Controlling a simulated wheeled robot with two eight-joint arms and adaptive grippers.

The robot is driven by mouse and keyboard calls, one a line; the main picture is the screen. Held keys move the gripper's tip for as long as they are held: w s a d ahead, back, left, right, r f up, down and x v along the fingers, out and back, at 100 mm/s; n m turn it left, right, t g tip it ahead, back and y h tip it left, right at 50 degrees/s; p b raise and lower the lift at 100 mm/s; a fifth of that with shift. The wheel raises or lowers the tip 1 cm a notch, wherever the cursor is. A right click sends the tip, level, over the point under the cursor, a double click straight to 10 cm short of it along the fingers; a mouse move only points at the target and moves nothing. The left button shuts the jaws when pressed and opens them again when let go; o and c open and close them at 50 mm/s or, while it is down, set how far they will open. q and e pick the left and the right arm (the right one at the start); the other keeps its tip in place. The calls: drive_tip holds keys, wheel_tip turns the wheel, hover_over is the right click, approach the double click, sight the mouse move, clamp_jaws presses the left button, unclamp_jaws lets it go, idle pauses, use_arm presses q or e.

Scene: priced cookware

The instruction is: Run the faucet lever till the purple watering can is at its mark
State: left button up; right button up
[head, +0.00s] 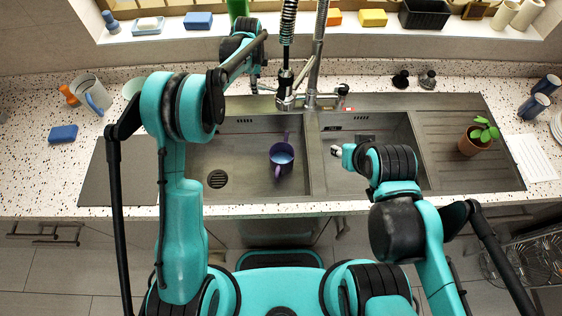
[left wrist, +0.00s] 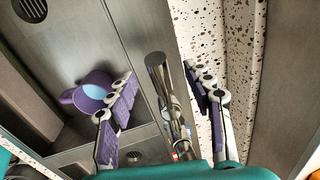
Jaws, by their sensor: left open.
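The purple watering can (head: 281,168) stands in the left sink basin below the faucet (head: 317,55). Its inside looks pale blue; I cannot make out a fill mark or tell the water level. It also shows in the left wrist view (left wrist: 77,97). The faucet lever (head: 342,91), with a red spot, is at the right of the faucet base. My left gripper (head: 256,84) is open behind the left basin, left of the faucet. In the left wrist view, metal faucet parts (left wrist: 158,75) show between its spread fingers. My right gripper (head: 338,151) hangs over the right basin; its fingers are too small to judge.
A potted plant (head: 478,138) stands on the drainboard at right. Two dark knobs (head: 400,79) sit behind the right basin. A pitcher (head: 92,92) and a blue sponge (head: 63,134) are on the left counter. The sill behind holds sponges and a black bin (head: 424,14).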

use_arm(q)
wheel_tip(320, 180, up, 6)
drive_tip(key=s+p, duration=0.1)
drive_tip(key=p, duration=0.1)
drive_tip(key=shift+p, duration=0.35)
wheel_tip(320, 180, up, 12)
drive_tip(key=s, duration=0.2)
drive_tip(key=shift+s+a, duration=0.15)
drive_tip(key=shift+s, duration=0.05)
drive_tip(key=shift+f, duration=0.1)
